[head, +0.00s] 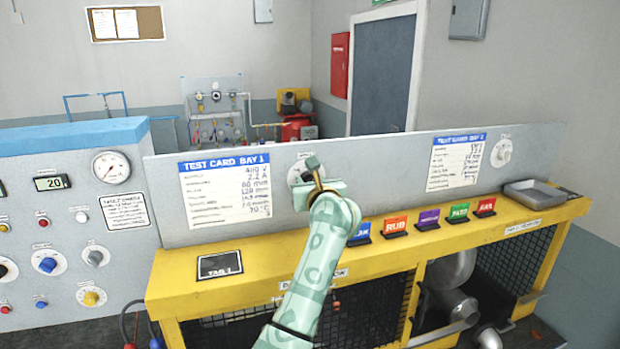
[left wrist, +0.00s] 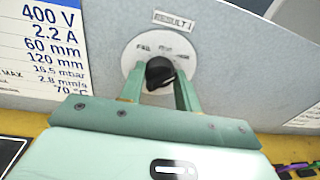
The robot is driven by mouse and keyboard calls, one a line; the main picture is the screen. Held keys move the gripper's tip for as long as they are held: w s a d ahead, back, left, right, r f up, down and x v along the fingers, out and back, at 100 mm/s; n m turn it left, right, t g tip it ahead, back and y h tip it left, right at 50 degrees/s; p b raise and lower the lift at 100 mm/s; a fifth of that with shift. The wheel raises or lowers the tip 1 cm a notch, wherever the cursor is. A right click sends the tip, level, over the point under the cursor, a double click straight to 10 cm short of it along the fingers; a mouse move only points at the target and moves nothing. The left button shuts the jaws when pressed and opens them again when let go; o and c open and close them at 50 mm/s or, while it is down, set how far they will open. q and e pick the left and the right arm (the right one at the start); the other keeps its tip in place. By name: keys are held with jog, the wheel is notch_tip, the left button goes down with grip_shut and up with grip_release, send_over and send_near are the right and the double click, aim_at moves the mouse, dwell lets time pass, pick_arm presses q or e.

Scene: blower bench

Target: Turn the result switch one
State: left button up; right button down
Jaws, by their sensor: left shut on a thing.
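The result switch one is a black knob (left wrist: 160,72) on a round white dial in the left wrist view, under a label that reads RESULT 1 (left wrist: 173,21). FAIL is printed at the dial's left; the other markings are too small to read surely. My left gripper (left wrist: 159,88) has its two green fingers around the knob, one on each side, shut on it. In the head view my left gripper (head: 315,178) is at the grey panel, and hides most of the switch; part of its white dial (head: 296,171) shows. I cannot tell which marking the knob points at.
Left of the switch is the bay 1 test card (head: 225,190). At the right are the bay 2 test card (head: 457,162) and another round switch (head: 501,152). Coloured tags (head: 429,219) and a grey tray (head: 534,194) are on the yellow bench (head: 200,287).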

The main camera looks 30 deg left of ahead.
jog(key=shift+r, duration=0.15)
dwell(0.4)
pick_arm(q)
jog(key=o, duration=1)
pick_arm(e)
jog(key=shift+d, duration=0.1)
